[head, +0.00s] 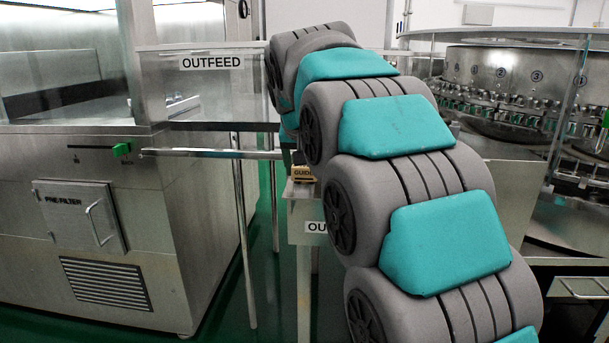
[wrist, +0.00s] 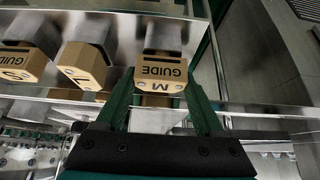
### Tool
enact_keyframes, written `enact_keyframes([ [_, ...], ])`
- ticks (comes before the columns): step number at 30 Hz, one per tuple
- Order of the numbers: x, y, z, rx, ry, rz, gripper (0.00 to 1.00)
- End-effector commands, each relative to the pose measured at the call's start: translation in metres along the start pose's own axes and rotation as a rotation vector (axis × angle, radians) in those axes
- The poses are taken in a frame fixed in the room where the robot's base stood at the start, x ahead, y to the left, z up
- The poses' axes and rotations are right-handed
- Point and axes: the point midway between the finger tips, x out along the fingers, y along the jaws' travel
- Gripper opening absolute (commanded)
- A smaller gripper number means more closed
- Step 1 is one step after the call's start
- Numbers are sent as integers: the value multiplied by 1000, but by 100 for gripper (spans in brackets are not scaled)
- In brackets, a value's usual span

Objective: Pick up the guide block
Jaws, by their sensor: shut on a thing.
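The tan guide block marked "M GUIDE" (wrist: 160,68) is in the wrist view, upside down in the picture, at top centre. My gripper (wrist: 160,95) has its two green fingers on either side of this block and is shut on it. Two similar tan blocks, one marked "L" (wrist: 84,66) and one marked "S" (wrist: 22,62), stand to its left, apart from the fingers. In the head view a small tan block with "GUIDE" lettering (head: 303,173) shows beside my arm, which hides most of that spot and my gripper. I cannot tell which block it is.
A metal rail (wrist: 250,108) runs across the wrist view close to the fingers. In the head view, a steel cabinet with a pre-filter door (head: 78,214) stands left, an OUTFEED panel (head: 205,85) is behind, and the rotary machine (head: 520,75) is right.

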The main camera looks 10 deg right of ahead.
Motion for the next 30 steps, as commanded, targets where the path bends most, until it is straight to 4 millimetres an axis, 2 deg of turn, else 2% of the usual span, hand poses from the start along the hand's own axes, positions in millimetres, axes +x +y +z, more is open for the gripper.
enact_keyframes([
  [1, 0, 0, 0, 0, 0, 0, 56],
  [13, 0, 0, 0, 0, 0, 0, 13],
  [22, -1, 0, -1, 0, 0, 0, 13],
  [30, -12, 0, -8, 1, 1, 0, 13],
])
